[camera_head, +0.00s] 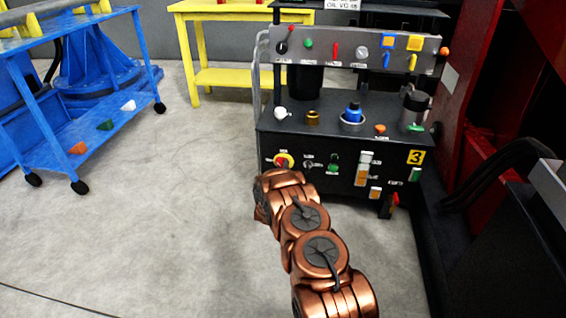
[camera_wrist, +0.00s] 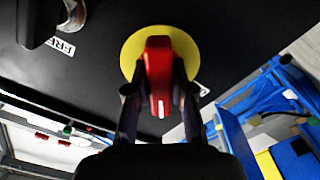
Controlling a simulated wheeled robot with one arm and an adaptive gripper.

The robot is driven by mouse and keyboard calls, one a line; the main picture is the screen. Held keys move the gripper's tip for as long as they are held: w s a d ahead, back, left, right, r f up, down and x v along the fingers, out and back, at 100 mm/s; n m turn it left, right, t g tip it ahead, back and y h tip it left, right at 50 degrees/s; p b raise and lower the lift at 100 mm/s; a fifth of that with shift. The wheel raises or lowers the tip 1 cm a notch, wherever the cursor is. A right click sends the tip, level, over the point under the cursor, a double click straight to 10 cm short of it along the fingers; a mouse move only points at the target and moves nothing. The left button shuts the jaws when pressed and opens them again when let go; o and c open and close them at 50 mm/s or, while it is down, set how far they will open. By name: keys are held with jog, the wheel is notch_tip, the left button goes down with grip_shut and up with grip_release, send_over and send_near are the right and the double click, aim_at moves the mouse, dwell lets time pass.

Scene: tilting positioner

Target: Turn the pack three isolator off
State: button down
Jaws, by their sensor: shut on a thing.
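The pack three unit (camera_head: 340,125) is a black cabinet with a yellow label 3 (camera_head: 415,157) at its front right. Its isolator (camera_head: 285,158) is a red handle on a yellow round plate at the front upper left, partly hidden by my arm in the head view. In the wrist view the red handle (camera_wrist: 159,72) stands out from the yellow disc (camera_wrist: 130,55). My gripper (camera_wrist: 158,95) is at the handle, one finger on each side, shut on it. The handle's long side runs up and down in the wrist view, with a white mark at its lower end.
Other knobs and switches sit to the right on the front, including a green one (camera_head: 333,160). A blue cart (camera_head: 100,120) stands at left and a yellow table (camera_head: 240,75) behind. A red structure (camera_head: 480,110) is close at right. The floor at left is clear.

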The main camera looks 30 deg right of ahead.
jog(key=n+p, duration=0.2)
jog(key=n, duration=0.1)
jog(key=shift+r, duration=0.15)
jog(key=shift+r+n+p, duration=0.15)
jog(key=shift+n+p, duration=0.65)
jog(key=shift+p, duration=0.15)
jog(key=shift+d+n+p, duration=0.1)
jog(key=shift+n+p, duration=0.55)
jog(key=shift+n, duration=0.25)
jog(key=shift+f+n+p, duration=0.2)
jog(key=shift+n+p, duration=0.65)
jog(key=shift+n, duration=1.05)
jog(key=c, duration=1)
grip_release()
